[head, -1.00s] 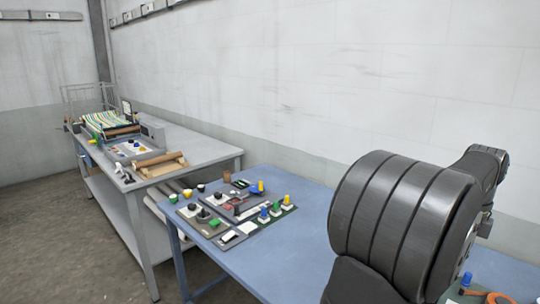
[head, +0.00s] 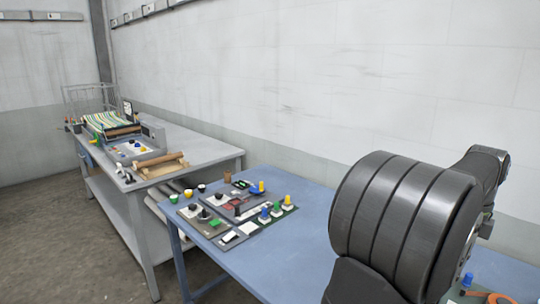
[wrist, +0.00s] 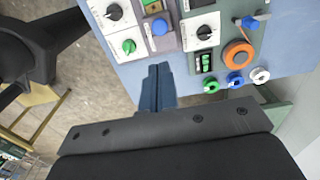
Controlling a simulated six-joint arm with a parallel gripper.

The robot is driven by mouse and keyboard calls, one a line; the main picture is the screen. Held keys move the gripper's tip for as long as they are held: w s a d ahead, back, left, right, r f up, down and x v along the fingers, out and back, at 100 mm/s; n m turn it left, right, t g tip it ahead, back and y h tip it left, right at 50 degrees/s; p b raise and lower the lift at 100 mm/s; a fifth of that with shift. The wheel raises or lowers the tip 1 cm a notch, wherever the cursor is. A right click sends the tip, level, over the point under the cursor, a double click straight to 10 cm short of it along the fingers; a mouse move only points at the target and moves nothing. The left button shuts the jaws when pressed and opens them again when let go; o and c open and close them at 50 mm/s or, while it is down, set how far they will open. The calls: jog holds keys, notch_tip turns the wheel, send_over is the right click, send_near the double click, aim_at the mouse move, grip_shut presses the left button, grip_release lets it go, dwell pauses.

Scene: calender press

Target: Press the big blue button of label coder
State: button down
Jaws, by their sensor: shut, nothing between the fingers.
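My gripper (wrist: 158,88) shows in the wrist view as two blue fingers closed together, with nothing between them. Its tips are just below the edge of a blue table holding several small control panels. A blue button (wrist: 160,27) sits on a grey panel (wrist: 162,42) above the fingertips, apart from them. In the head view my arm fills the right side and hides the gripper. A blue knob (head: 466,280) shows at the lower right corner. I see no readable label naming the label coder, so I cannot tell which blue part belongs to it.
A grey bench (head: 215,151) with a roller machine stands farther left.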

dwell(0.6)
notch_tip(320, 180, down, 7)
jog(key=s+m+t+y, duration=0.1)
jog(key=m+t+y, duration=0.2)
jog(key=m+t, duration=0.5)
jog(key=m, duration=0.6)
jog(key=shift+s+d+t, duration=0.15)
jog(key=shift+s+t, duration=0.05)
jog(key=shift+t, duration=0.1)
jog(key=shift+f, duration=4.45)
jog(key=shift+f, duration=0.4)
